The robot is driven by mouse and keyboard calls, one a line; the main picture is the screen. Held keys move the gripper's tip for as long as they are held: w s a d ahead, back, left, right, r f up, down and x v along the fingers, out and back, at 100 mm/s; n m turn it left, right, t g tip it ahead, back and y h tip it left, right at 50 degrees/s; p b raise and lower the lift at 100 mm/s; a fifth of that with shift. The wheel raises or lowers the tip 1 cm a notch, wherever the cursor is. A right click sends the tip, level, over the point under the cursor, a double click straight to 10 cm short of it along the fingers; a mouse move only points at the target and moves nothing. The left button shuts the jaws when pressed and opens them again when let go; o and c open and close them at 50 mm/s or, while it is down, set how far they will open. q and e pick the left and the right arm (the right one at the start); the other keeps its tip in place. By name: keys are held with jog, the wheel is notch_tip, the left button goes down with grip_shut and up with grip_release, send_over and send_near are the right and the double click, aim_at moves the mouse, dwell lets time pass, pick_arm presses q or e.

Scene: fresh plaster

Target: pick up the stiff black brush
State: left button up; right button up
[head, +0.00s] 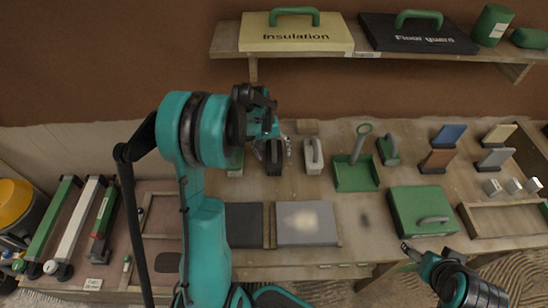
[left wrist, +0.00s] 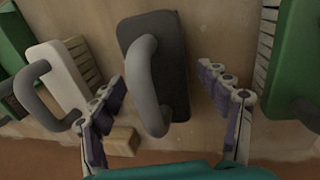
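The black brush (head: 274,158) is a dark block with a grey loop handle. It is on the table at the back, just below my left gripper (head: 272,146). In the left wrist view the brush (left wrist: 176,62) and its handle lie between the spread fingers of my left gripper (left wrist: 168,112), which is open and empty. I see no clear contact between fingers and brush. My right gripper (head: 408,250) is low on the right, by the table's front edge, far from the brush; its finger opening is too small to tell.
A white block with a grey handle (head: 313,155) stands close beside the brush; a green one (head: 236,162) stands on the other side. A small wooden block (left wrist: 122,140) is near. A green dustpan (head: 356,178) and green case (head: 412,205) are to the right. A shelf (head: 228,42) overhangs behind.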

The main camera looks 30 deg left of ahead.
aim_at(275, 144)
pick_arm(q)
jog(key=c, duration=1.1)
jog(key=shift+r, duration=0.1)
jog(key=shift+r+p, duration=0.3)
jog(key=shift+r, duration=0.2)
notch_tip(275, 144, up, 6)
jog(key=p, duration=0.2)
jog(key=shift+s+d+r+p, duration=0.1)
jog(key=shift+s+r+p, duration=0.1)
jog(key=shift+p, duration=0.15)
jog(key=s+d+p, duration=0.1)
jog(key=s+d, duration=0.2)
jog(key=s, duration=0.2)
jog(key=s+d+p, duration=0.1)
jog(key=s+d, duration=0.2)
jog(key=s, duration=0.2)
jog(key=s+d, duration=0.3)
jog(key=s, duration=0.2)
jog(key=shift+d+f+p, duration=0.1)
jog(key=shift+f+p, duration=0.2)
jog(key=shift+p, duration=0.1)
